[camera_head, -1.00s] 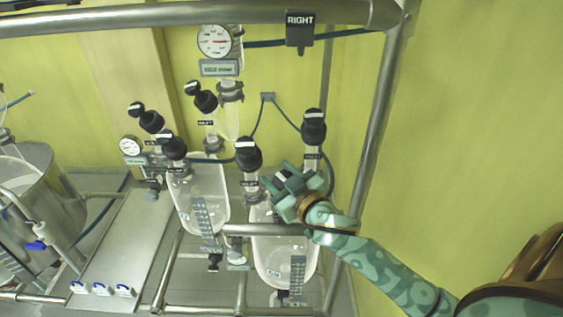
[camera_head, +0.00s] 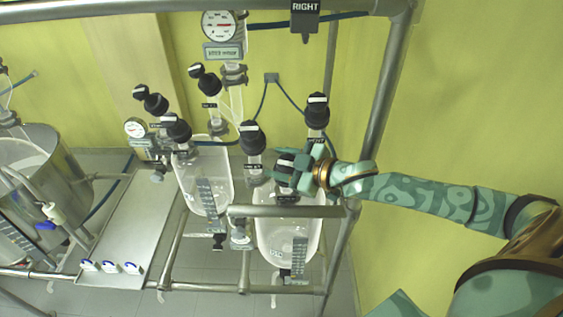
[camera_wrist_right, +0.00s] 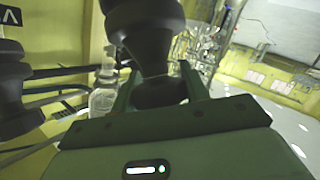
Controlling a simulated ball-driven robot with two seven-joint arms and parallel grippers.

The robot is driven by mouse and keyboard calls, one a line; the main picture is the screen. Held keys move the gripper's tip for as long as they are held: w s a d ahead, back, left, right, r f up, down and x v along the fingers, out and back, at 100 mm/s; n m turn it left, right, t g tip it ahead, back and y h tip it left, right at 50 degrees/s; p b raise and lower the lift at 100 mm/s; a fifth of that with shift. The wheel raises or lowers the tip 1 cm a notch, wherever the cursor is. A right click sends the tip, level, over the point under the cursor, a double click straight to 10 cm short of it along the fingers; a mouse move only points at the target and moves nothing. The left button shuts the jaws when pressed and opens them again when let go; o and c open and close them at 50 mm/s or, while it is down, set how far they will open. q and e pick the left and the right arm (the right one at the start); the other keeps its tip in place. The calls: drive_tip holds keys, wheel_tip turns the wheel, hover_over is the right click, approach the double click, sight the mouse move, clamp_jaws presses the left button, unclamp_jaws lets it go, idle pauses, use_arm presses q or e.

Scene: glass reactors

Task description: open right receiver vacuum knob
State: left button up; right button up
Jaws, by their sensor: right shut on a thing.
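The glass right receiver (camera_head: 290,240) hangs in the frame below the RIGHT sign (camera_head: 305,15). A black knob with a white bar on its cap (camera_head: 286,158) sits above it, between two other knobs. My right gripper (camera_head: 292,172) reaches in from the right at that knob. In the right wrist view, my gripper (camera_wrist_right: 158,85) is shut on the knob's dark body (camera_wrist_right: 148,45), with one finger on each side. The knob's lower part is partly hidden by the gripper, and its label is not readable. My left gripper is not in view.
A black inlet knob (camera_head: 252,138) stands just left of my gripper and a vent knob (camera_head: 317,110) above right. A metal rail (camera_head: 285,211) runs below. The left receiver (camera_head: 205,180) hangs further left. The yellow wall at right is clear.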

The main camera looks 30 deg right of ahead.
idle(0.3)
drive_tip(key=o, duration=1)
